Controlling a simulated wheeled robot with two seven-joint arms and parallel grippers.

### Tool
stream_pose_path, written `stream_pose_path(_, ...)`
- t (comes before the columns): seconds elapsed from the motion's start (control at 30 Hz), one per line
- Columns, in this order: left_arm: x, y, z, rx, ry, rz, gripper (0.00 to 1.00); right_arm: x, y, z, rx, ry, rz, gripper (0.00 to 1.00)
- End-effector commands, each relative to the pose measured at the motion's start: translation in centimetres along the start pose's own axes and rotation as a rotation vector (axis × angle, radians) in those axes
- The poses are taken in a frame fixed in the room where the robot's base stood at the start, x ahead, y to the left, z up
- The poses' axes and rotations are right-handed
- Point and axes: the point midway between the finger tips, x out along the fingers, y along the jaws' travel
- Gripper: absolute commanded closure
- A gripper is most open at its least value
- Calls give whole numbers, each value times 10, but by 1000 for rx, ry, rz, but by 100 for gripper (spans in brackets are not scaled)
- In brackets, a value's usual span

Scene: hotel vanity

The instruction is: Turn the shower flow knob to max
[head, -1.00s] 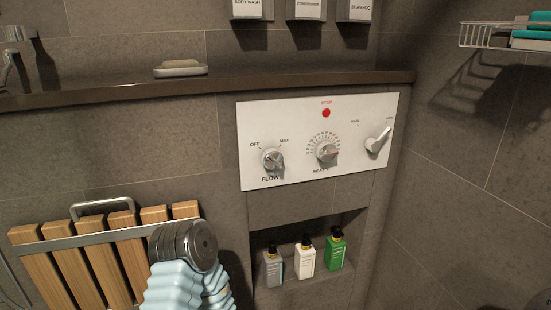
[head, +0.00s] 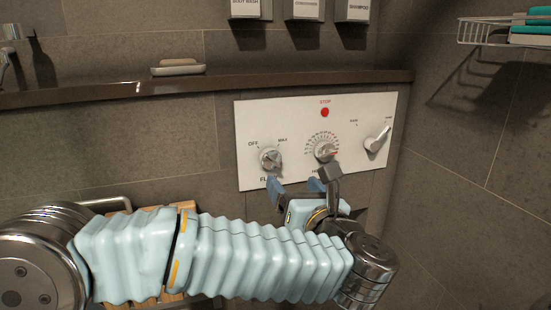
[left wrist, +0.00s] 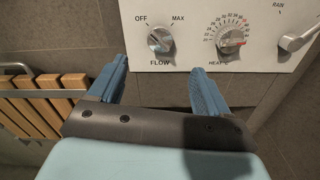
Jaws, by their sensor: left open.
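The flow knob (head: 270,158) is a round metal knob at the left of the white control panel (head: 364,107), between the OFF and MAX marks. It also shows in the left wrist view (left wrist: 160,41), with FLOW printed below it. My left gripper (head: 294,184) is open and empty just below the panel's lower edge, below and slightly right of the flow knob and apart from it. In the left wrist view its two blue fingers (left wrist: 160,78) are spread wide, with the knob beyond them near the left finger. My right gripper is not in view.
The heat knob (head: 326,150) is right of the flow knob, with a lever (head: 377,138) further right and a red stop button (head: 325,112) above. A dark ledge (head: 110,92) with a soap dish (head: 178,69) runs above. A wooden slatted seat (left wrist: 47,101) is at lower left.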

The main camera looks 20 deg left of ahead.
Motion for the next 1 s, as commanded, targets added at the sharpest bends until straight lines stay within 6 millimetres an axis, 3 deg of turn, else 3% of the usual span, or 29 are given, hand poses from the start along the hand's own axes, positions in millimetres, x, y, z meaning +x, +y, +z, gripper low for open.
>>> stream_pose_path(0.3, 74, 1, 2, 5, 2, 3, 22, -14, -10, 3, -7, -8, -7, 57)
stream_pose_path(0.5, 107, 0, 1, 6, 1, 0, 22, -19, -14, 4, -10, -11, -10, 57)
stream_pose_path(0.7, 120, -1, 0, 6, 0, -1, 22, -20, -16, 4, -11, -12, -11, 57)
stream_pose_path(0.93, 121, -1, -1, 6, 0, -1, 22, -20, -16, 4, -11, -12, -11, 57)
stream_pose_path(1.0, 121, -1, -1, 6, 0, -1, 30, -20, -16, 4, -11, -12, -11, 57)
